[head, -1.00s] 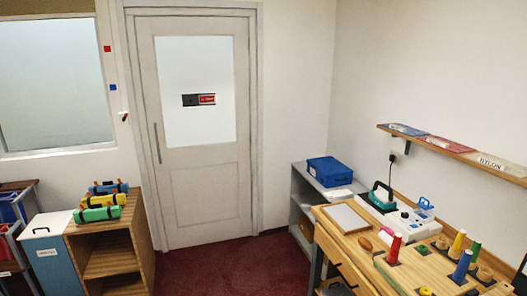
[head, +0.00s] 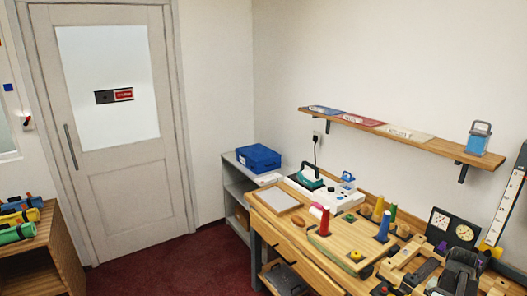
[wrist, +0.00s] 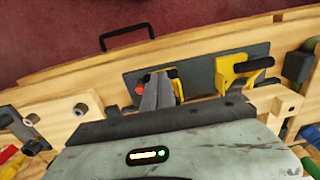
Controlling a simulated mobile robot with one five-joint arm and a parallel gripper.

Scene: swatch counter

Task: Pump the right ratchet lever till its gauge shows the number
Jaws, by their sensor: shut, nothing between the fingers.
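In the wrist view two yellow ratchet brackets with dark levers stand on a dark plate (wrist: 205,78). One lever (wrist: 255,64) is in clear view. The other bracket (wrist: 177,86) is partly hidden behind my gripper (wrist: 157,86). I cannot tell which of them is the right one. My gripper is shut and empty, its grey fingers in front of the half-hidden bracket; contact is unclear. In the head view two round gauges, one (head: 440,220) left and one (head: 465,233) right, stand on a dark panel at the bench's back. Their readings are too small to read.
A shelf (head: 390,130) runs above. A white scale (head: 505,205) stands at the right. Red carpet (head: 190,270) is clear by the door.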

